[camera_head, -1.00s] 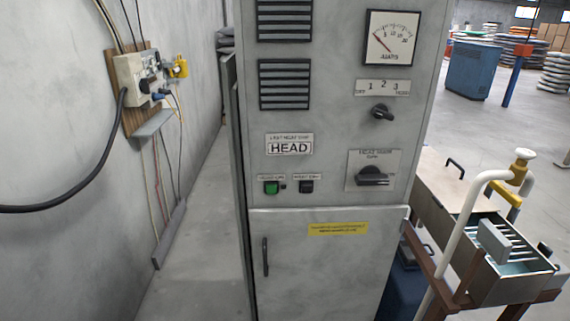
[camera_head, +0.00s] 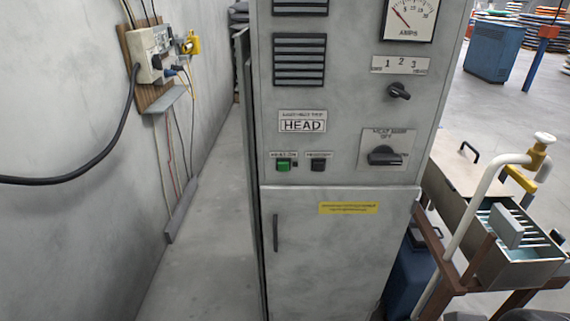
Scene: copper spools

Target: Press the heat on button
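A green button (camera_head: 284,165) sits on the front of the grey cabinet (camera_head: 335,150), under a small label that seems to read "HEAT ON". A black button (camera_head: 318,165) is to its right under a similar label. A white "HEAD" sign (camera_head: 302,122) is above the two buttons. To the right are a large black rotary knob (camera_head: 384,156) and, higher, a smaller black selector (camera_head: 399,91) below the numbers 1, 2, 3. My gripper is not in view.
A wall outlet panel (camera_head: 150,57) with a thick black cable is on the left wall. A metal cart (camera_head: 512,262) with a white pipe stands at the cabinet's right. A strip of bare floor (camera_head: 212,225) lies between wall and cabinet.

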